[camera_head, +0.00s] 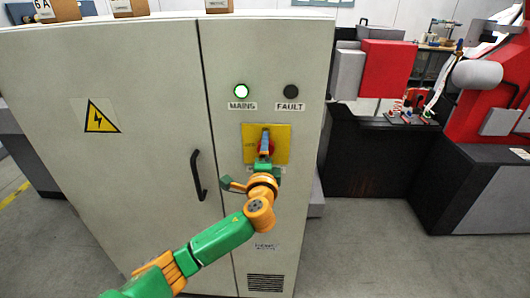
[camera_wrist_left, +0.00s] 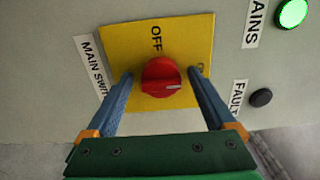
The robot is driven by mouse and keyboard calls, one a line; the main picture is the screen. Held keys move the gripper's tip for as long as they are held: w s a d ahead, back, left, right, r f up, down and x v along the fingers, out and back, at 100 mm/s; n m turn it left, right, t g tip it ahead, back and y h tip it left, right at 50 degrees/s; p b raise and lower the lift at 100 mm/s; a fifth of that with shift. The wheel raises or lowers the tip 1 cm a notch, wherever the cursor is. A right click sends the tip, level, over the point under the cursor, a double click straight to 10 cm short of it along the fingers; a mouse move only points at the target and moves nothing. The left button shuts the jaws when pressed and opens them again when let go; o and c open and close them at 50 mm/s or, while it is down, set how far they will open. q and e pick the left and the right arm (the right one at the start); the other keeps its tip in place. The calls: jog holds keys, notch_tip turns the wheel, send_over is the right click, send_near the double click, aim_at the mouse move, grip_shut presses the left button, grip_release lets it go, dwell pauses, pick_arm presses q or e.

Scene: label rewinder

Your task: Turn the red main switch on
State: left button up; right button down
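The red main switch (camera_wrist_left: 158,78) is a round knob on a yellow plate (camera_wrist_left: 122,42); the plate also shows on the cabinet front in the head view (camera_head: 282,140). In the left wrist view, the knob's white mark points right, toward a label mostly hidden by a finger. "OFF" is printed above the knob there. My left gripper (camera_wrist_left: 160,76) is open, with one blue finger on each side of the knob and small gaps visible. In the head view, my left gripper (camera_head: 264,143) covers part of the knob. My right gripper is not in view.
The green MAINS lamp (camera_head: 241,91) is lit; the FAULT lamp (camera_head: 291,92) is dark. A black door handle (camera_head: 198,176) stands out left of my arm. Small boxes (camera_head: 130,8) sit on the cabinet top. A red and grey machine (camera_head: 480,110) stands at the right beyond open floor.

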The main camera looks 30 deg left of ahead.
pick_arm(q)
jog(key=shift+s+d, duration=0.1)
jog(key=b+v, duration=0.1)
jog(key=v, duration=0.6)
jog(key=shift+b, duration=0.35)
